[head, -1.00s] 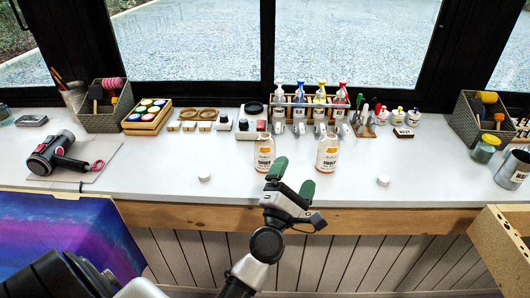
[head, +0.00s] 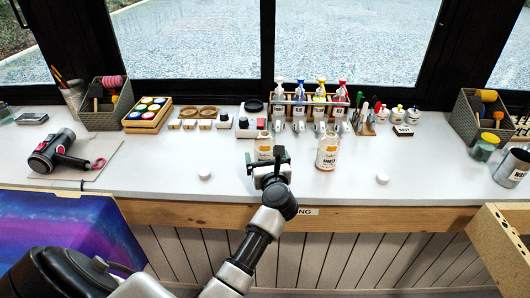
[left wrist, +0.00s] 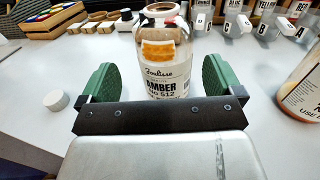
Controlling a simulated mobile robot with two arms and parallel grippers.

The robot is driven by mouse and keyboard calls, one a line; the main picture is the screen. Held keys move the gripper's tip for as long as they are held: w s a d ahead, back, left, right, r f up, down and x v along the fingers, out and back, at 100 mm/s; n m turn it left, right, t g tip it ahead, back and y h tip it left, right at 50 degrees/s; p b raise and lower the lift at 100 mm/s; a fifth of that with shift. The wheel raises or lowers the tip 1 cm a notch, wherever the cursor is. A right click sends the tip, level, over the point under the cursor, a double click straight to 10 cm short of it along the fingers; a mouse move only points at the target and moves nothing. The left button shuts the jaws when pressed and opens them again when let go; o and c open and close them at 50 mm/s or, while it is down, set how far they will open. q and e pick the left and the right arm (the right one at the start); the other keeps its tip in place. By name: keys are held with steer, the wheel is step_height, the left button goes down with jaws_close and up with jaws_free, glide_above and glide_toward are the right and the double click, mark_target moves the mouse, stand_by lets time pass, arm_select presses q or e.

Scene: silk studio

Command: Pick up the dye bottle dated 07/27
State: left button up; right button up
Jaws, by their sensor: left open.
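Two dye bottles with orange and white labels stand upright near the front of the white counter. The left bottle (head: 264,146) is partly hidden behind my left gripper (head: 270,160) in the head view. In the left wrist view this bottle (left wrist: 165,75) reads "AMBER" and stands ahead, between the lines of the open green fingers (left wrist: 160,82). I cannot tell whether the fingers reach around it. The right bottle (head: 327,152) stands apart to the right, and its edge shows in the left wrist view (left wrist: 305,92). I cannot read a date on either. My right gripper is not in view.
Small white caps (head: 204,174) (head: 382,178) lie left and right of the bottles. A rack of pump bottles (head: 318,102) stands behind. A hair dryer (head: 55,150) lies at the left. The counter between the bottles and the right cap is clear.

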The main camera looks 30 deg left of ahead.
mark_target(267, 155)
arm_select(q)
steer(key=x, duration=0.3)
steer(key=shift+w, duration=0.5)
steer(key=shift+w+a+f, duration=0.1)
steer(key=shift+w+a, duration=0.25)
steer(key=shift+a, duration=0.05)
steer(key=c, duration=1.2)
steer(key=shift+o, duration=0.2)
steer(key=shift+p, duration=0.3)
